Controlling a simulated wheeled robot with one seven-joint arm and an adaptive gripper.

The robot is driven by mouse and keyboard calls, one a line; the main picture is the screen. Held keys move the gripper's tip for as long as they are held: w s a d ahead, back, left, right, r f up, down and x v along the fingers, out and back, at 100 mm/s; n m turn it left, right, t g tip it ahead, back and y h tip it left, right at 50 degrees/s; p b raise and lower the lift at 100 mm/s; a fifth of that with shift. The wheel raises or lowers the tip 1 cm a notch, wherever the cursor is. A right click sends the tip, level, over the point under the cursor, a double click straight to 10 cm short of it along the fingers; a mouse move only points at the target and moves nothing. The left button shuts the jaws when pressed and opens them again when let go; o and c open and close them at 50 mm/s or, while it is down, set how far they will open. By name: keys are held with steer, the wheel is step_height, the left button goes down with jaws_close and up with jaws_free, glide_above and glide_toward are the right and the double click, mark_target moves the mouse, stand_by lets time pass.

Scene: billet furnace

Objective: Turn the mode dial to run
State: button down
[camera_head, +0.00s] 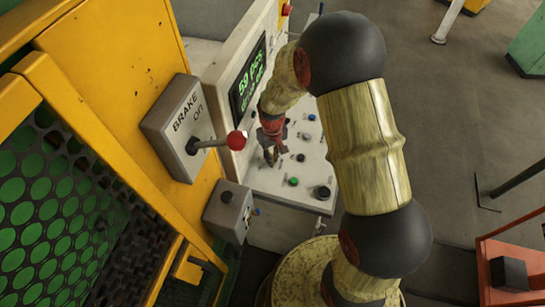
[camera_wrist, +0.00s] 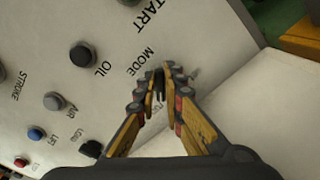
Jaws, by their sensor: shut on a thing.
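The mode dial (camera_wrist: 159,84) is a small black knob beside the printed word MODE on the pale control panel (camera_wrist: 60,25). In the wrist view my gripper (camera_wrist: 161,80) has its two dark, ribbed fingertips closed on the dial from both sides. Small lettering just below the dial is partly covered by the fingers, and which way the dial points cannot be read. In the head view my gripper (camera_head: 271,158) reaches down onto the sloping panel (camera_head: 262,182); the dial is hidden there.
Other knobs and buttons sit close by, including a black OIL knob (camera_wrist: 83,55) and a blue button (camera_wrist: 36,134). A lit display (camera_head: 248,76) stands behind the panel. A BRAKE box (camera_head: 180,128) with a red-knobbed lever (camera_head: 236,140) juts out to the left.

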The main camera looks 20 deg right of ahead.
steer(key=shift+w+r, duration=0.1)
stand_by(0.4)
steer(key=c, duration=1.9)
jaws_free()
step_height(320, 180, up, 12)
